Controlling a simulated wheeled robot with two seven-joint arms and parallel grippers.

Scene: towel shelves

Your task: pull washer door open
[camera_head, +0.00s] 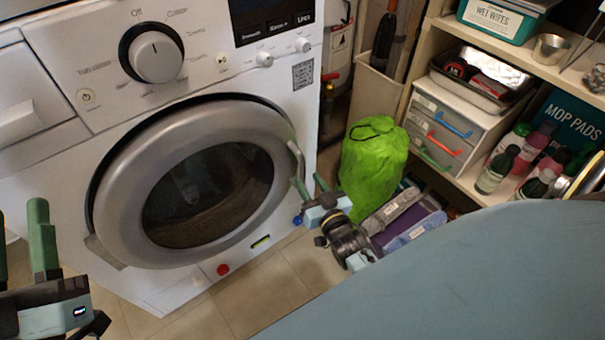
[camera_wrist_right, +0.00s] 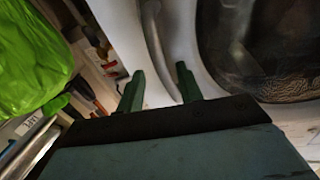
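The white washer (camera_head: 205,75) fills the left of the head view. Its round door (camera_head: 135,180) has a broad silver rim and dark glass, and looks shut or nearly so. The door's curved grey handle (camera_head: 297,160) is on the rim's right side. My right gripper (camera_head: 308,181) is at the handle's lower end. In the right wrist view the handle (camera_wrist_right: 153,35) runs down between the two parted green fingers, with space beside it; contact cannot be told. My left gripper (camera_head: 22,235) is open and empty at the lower left, apart from the door.
A green bag (camera_head: 373,160) stands on the floor right of the washer. A shelf unit (camera_head: 447,170) with drawers and bottles stands at the right. A blue-grey surface (camera_head: 480,275) covers the lower right. Tiled floor (camera_head: 255,300) is clear before the washer.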

